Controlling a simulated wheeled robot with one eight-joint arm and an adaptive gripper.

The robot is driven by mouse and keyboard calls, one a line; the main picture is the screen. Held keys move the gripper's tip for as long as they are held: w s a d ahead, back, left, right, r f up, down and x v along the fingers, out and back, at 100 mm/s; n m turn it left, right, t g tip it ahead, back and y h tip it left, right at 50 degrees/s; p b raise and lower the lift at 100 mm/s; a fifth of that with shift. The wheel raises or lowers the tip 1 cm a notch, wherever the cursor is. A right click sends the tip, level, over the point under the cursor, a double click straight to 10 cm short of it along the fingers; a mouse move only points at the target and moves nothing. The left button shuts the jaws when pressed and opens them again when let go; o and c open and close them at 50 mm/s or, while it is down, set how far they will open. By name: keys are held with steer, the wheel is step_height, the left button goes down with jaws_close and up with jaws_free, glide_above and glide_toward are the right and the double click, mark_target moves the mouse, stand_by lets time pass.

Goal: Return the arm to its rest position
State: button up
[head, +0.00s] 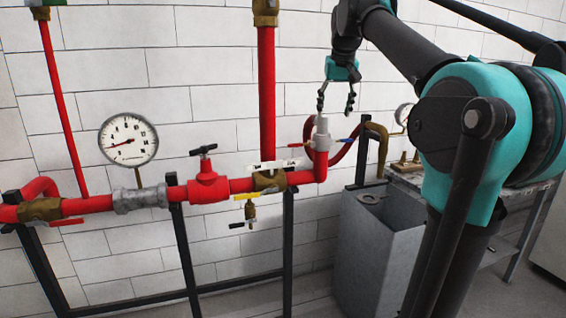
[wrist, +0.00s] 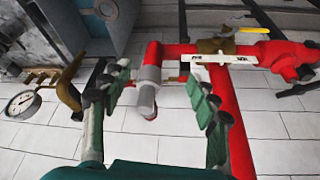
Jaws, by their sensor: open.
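My arm comes in from the right in the head view, and my gripper (head: 336,98) hangs down above the grey fitting (head: 321,135) at the right end of the red pipe. The gripper is open and its two fingers are apart. In the wrist view my gripper (wrist: 155,95) shows one finger on each side, with the grey fitting (wrist: 147,95) and red pipe visible between and beyond them. Nothing is held between the fingers. I cannot tell exactly how far the fingertips are from the fitting.
A red pipe run (head: 240,184) with a red valve (head: 207,184) and a pressure gauge (head: 128,139) stands along the white brick wall. A grey metal bin (head: 375,245) is at the lower right of the pipe. A brass elbow (head: 378,140) and a second gauge (head: 403,114) are near my arm.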

steer(key=s+d+f, duration=0.1)
steer(key=s+f, duration=0.2)
steer(key=f, duration=0.9)
steer(key=s+d+f, duration=0.1)
steer(key=s+f, duration=0.2)
steer(key=f, duration=1)
steer(key=s+d+f, duration=0.1)
steer(key=s+f, duration=1.9)
steer(key=f, duration=0.3)
steer(key=shift+d+f+m, duration=0.2)
steer(key=shift+d+m, duration=0.1)
steer(key=shift+d, duration=0.05)
